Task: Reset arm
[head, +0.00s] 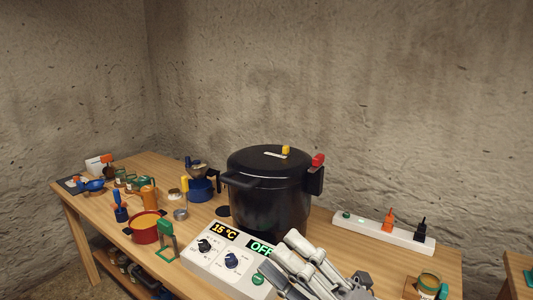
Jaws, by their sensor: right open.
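My right gripper (300,268) is at the bottom of the head view, in front of the control box and the black pot. It is open, and no object shows between its fingers. Its lower part is cut off by the picture edge. My left gripper is not in view. The large black pot (268,195) stands with its lid on, behind the gripper. The white control box (205,262) shows "15 °C" and "OFF"; the gripper hides part of its right side.
The wooden table (330,240) runs along the wall. A red pot (145,230), a green tool (166,240) and a blue pot (200,188) stand left. A white power strip (368,228) with plugs lies right. A jar (429,284) is at the front right.

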